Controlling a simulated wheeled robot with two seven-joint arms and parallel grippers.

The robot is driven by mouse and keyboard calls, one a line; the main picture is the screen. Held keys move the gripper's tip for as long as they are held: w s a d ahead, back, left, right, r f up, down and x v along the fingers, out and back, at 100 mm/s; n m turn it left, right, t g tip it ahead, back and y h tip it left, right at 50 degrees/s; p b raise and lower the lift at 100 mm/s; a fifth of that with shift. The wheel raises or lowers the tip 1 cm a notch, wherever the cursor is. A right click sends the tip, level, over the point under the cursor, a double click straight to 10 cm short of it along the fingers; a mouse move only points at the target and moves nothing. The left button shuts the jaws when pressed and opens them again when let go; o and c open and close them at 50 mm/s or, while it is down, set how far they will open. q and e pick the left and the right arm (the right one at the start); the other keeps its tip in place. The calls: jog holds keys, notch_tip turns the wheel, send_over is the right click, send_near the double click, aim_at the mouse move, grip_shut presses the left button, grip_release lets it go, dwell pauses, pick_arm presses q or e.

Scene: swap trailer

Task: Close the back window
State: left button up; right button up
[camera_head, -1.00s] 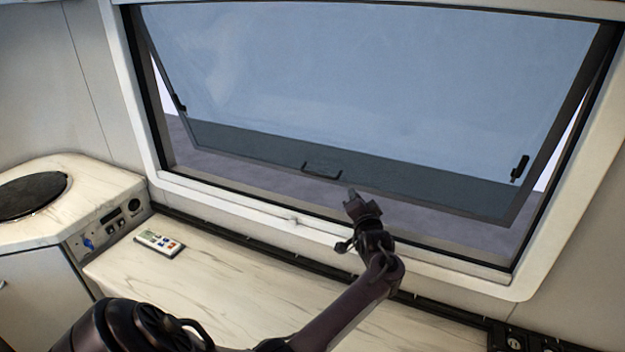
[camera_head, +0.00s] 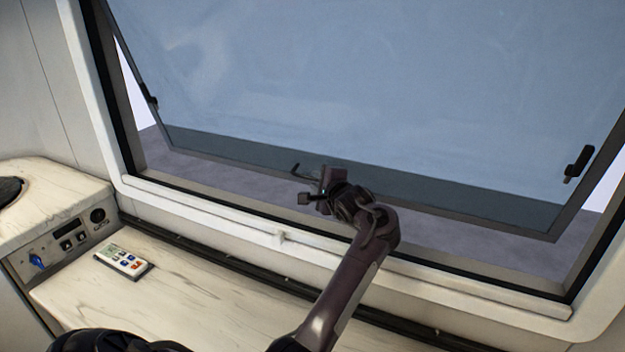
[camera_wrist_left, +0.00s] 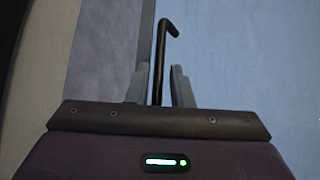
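The back window (camera_head: 390,90) is a large tinted pane tilted outward, its lower edge standing away from the frame. A black bar handle (camera_head: 298,169) sits at the middle of its lower edge, partly hidden by my left gripper (camera_head: 326,180). In the left wrist view the handle (camera_wrist_left: 160,62) runs between the two fingers of my left gripper (camera_wrist_left: 160,86). The fingers are apart, with a gap visible on each side of the bar. My right gripper is not in view.
The white window frame (camera_head: 210,215) surrounds the opening. Black latches sit on the pane's left (camera_head: 150,101) and right (camera_head: 578,163) sides. A remote control (camera_head: 123,261) lies on the marble-look counter (camera_head: 185,300) below, beside a raised unit with switches (camera_head: 70,233).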

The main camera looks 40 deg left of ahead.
aim_at(314, 179)
pick_arm(q)
jog(key=x, duration=0.3)
jog(key=shift+w+a+f, duration=0.1)
jog(key=shift+w+a, duration=0.05)
jog(key=shift+a, duration=0.1)
jog(key=shift+c, duration=0.3)
grip_shut()
